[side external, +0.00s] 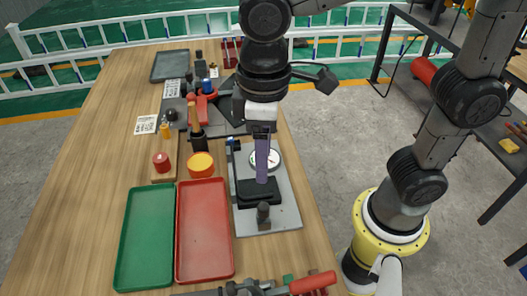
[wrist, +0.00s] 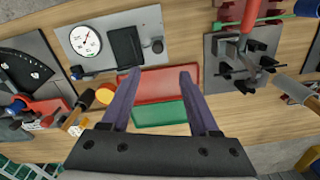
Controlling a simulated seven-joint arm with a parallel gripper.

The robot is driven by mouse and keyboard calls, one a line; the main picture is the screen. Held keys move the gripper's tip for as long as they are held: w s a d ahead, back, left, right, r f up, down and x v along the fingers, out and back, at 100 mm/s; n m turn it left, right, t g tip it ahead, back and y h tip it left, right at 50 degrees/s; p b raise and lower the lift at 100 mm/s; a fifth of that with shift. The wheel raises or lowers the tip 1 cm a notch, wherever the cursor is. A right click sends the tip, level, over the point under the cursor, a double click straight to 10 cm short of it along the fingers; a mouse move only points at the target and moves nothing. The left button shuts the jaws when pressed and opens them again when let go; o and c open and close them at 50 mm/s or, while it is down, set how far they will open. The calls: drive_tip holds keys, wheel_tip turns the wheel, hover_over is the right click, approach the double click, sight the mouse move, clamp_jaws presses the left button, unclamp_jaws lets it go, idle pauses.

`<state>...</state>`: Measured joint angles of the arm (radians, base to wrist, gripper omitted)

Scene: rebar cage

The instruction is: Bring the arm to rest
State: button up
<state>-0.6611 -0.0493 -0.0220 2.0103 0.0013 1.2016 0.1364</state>
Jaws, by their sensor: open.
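My gripper (side external: 262,178) hangs over the wooden workbench (side external: 95,145), pointing down, with its purple fingers in front of the grey plate with the dial gauge in the side external view. In the wrist view the two fingers (wrist: 159,74) stand well apart with nothing between them. The red tray (wrist: 160,84) and the green tray (wrist: 160,113) show behind and between the fingers. I cannot tell the exact height of the fingertips above the bench. The gripper is open and empty.
The grey plate (side external: 280,218) carries a white dial gauge (side external: 258,158) and a black block (side external: 258,192). A red tray (side external: 204,230) and a green tray (side external: 146,237) lie left of it. Tools and a red-handled clamp (side external: 312,283) stand around. The bench's left side is clear.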

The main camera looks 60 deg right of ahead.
drive_tip(key=d+r+m+t, duration=0.2)
drive_tip(key=d+r+m, duration=0.2)
drive_tip(key=d, duration=0.6)
drive_tip(key=s+d+f+m+t, duration=0.2)
drive_tip(key=s+d+f+t, duration=0.1)
drive_tip(key=s+d, duration=0.3)
drive_tip(key=shift+s+d+f+t, duration=0.15)
drive_tip(key=shift+d+f+t, duration=0.15)
drive_tip(key=shift+d+f, duration=0.4)
drive_tip(key=shift+d+r, duration=0.15)
drive_tip(key=shift+r, duration=0.05)
